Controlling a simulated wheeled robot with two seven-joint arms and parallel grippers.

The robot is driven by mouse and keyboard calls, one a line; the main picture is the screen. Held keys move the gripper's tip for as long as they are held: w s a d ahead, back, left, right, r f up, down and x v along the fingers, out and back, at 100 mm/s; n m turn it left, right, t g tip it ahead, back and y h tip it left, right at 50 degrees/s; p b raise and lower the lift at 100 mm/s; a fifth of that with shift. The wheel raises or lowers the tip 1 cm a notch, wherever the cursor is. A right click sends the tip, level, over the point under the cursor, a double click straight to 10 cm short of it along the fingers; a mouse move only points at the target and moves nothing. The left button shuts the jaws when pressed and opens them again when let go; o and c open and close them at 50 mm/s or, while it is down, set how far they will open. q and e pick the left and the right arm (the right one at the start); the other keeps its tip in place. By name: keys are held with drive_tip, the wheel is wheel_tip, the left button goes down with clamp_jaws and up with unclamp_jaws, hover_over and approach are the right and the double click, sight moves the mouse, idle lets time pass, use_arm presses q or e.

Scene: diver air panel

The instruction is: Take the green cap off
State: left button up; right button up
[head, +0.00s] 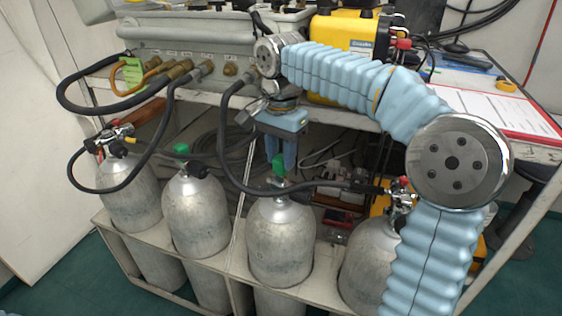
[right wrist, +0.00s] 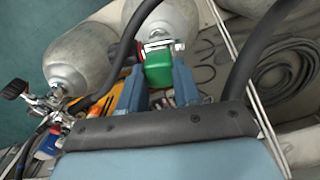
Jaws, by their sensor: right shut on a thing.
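The right gripper (head: 281,160) reaches down from above onto the green cap (head: 279,168) at the top of the third cylinder from the left (head: 281,240). In the right wrist view the green cap (right wrist: 158,69) sits between the two blue fingers, and the gripper (right wrist: 158,80) is shut on it. The cap is at the metal valve (right wrist: 160,42); I see no clear gap between them. A second green cap (head: 180,149) is on the second cylinder (head: 195,215). My left gripper is not in view.
The leftmost cylinder (head: 131,195) and the rightmost cylinder (head: 368,265) have hoses on their valves. A black hose (head: 235,180) loops close behind the held cap. The grey panel (head: 150,38) and a yellow case (head: 345,40) stand on the shelf above. A rack (head: 225,262) holds the cylinders.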

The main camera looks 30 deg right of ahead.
drive_tip(key=s+d+r, duration=0.2)
drive_tip(key=s+r, duration=0.8)
drive_tip(key=s, duration=0.3)
drive_tip(key=shift+s+d, duration=0.15)
drive_tip(key=shift+s, duration=0.25)
